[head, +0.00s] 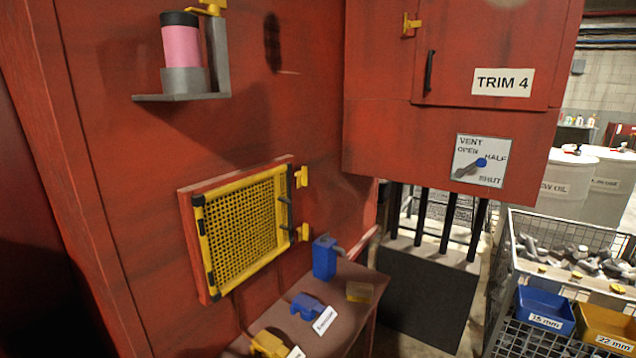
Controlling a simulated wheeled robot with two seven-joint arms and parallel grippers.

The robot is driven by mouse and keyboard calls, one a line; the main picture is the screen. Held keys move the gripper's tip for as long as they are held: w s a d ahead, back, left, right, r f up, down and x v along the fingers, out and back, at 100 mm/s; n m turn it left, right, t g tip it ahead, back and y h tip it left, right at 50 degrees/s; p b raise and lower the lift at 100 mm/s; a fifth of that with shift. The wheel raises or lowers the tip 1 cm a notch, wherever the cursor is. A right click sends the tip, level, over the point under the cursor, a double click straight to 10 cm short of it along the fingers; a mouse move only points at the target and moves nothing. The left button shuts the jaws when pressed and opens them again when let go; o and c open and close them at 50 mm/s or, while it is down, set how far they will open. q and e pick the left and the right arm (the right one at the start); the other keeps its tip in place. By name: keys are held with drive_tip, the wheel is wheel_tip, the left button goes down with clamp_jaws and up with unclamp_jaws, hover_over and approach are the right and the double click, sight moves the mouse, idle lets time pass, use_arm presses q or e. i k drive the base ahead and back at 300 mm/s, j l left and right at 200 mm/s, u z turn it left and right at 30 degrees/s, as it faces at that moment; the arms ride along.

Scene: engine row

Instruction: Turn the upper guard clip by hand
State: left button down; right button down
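The yellow mesh guard (243,230) sits in a red frame on the red wall, left of the picture's middle. The upper guard clip (301,177) is a small yellow piece at the guard's upper right corner. The lower guard clip (303,232) is a similar yellow piece below it. Black hinges show on the guard's left edge and dark handle ends on its right edge. Neither of my grippers is in the head view.
Below the guard, a shelf (345,310) holds blue and yellow tools. A bracket (185,92) with a pink bottle juts out above. The TRIM 4 cabinet (450,130) stands out at right. A wire cage (540,245) holds metal parts. Space before the guard looks clear.

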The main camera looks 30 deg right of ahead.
sight(302, 176)
drive_tip(key=z, duration=0.85)
